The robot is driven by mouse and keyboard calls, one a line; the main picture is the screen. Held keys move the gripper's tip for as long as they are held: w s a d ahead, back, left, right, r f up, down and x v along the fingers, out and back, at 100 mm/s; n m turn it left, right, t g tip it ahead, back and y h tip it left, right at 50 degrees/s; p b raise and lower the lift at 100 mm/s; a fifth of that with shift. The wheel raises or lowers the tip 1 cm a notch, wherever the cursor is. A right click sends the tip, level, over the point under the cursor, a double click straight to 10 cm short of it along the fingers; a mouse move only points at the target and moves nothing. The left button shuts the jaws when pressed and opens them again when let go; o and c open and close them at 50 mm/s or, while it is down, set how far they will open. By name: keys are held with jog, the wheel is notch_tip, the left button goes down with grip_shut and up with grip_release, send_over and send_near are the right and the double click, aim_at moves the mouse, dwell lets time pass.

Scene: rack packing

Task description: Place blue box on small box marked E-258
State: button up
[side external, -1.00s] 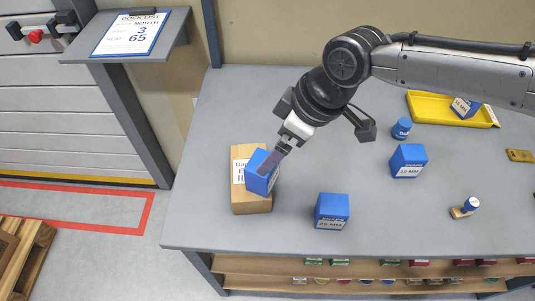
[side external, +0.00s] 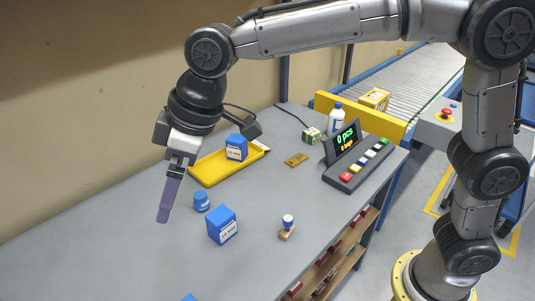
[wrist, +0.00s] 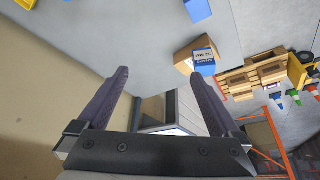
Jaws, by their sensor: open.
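In the wrist view, a blue box (wrist: 204,67) with a white label rests on a small brown cardboard box (wrist: 184,58), toward one end of it. The blue box looks slightly turned against the cardboard box. The marking on the cardboard box cannot be read now. Both are outside the side view. My gripper (side external: 165,205) hangs above the table, its fingers pointing down. In the wrist view (wrist: 160,85) its two fingers are wide apart with nothing between them, clear of both boxes.
Other blue boxes (side external: 222,226) (side external: 236,148) stand on the table (side external: 110,255), one in a yellow tray (side external: 205,172). A blue jar (side external: 201,202), a stamp (side external: 287,228) and a display console (side external: 355,160) are also there. A conveyor (side external: 385,75) lies beyond.

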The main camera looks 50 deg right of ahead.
jog(key=s+d+r+m+t+h, duration=0.15)
jog(key=s+d, duration=0.25)
jog(key=d, duration=0.6)
jog(key=s+d+r+m, duration=0.1)
jog(key=s+d+m, duration=0.25)
jog(key=d, duration=0.65)
jog(key=s+d+f+m+h, duration=0.1)
jog(key=s+d+f+m, duration=0.1)
jog(key=s+d, duration=0.3)
jog(key=s+d+f+m+h, duration=0.1)
jog(key=s+d+f, duration=0.3)
jog(key=s, duration=0.5)
jog(key=shift+s+d+m+t, duration=0.25)
jog(key=shift+d+m+t, duration=0.2)
jog(key=shift+d+m, duration=0.6)
